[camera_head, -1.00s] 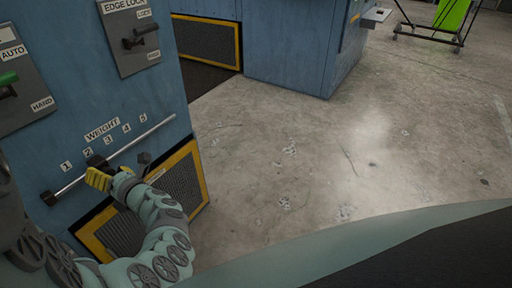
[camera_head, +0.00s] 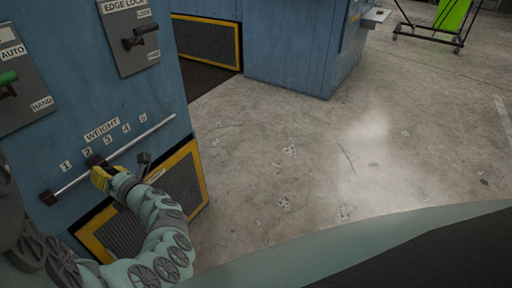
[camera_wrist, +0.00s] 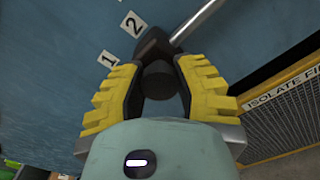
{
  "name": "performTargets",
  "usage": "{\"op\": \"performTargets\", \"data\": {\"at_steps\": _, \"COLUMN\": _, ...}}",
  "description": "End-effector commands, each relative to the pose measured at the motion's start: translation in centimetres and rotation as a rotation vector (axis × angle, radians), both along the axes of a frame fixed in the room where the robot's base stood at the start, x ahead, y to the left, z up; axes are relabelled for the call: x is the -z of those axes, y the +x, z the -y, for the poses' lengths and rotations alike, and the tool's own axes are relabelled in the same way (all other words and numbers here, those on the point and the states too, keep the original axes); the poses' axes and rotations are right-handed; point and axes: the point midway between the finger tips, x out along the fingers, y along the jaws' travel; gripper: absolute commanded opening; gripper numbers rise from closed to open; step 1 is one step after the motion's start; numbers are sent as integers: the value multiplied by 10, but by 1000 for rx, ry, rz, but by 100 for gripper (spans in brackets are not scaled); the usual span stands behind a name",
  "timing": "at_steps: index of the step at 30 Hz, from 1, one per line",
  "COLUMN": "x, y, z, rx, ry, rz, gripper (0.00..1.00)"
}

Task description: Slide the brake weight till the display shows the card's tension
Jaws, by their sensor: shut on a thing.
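The brake weight (camera_head: 95,159) is a dark block on a slanted metal rod (camera_head: 142,137), below the WEIGHT scale on a blue machine panel. It sits at about mark 2. In the wrist view the weight (camera_wrist: 153,43) shows with a dark round knob (camera_wrist: 158,82) between my yellow fingers. My gripper (camera_head: 101,172) is shut on it; the gripper also shows in the wrist view (camera_wrist: 152,62). The fingers partly hide the knob's sides. I cannot make out a display or a tension reading in these views.
An EDGE LOCK switch (camera_head: 138,38) and an AUTO/HAND switch (camera_head: 8,84) are higher on the panel. A small dark lever (camera_head: 144,160) stands below the rod's right half. A yellow-framed mesh guard (camera_head: 178,187) is below.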

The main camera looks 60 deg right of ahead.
Motion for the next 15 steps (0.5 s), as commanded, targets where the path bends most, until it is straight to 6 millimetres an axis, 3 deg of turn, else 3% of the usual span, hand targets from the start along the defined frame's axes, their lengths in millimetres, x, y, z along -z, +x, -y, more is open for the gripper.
{"op": "performTargets", "data": {"at_steps": 15, "x": 7, "y": -2, "z": -42, "rx": -3, "ry": -1, "rz": -7, "gripper": 0}}
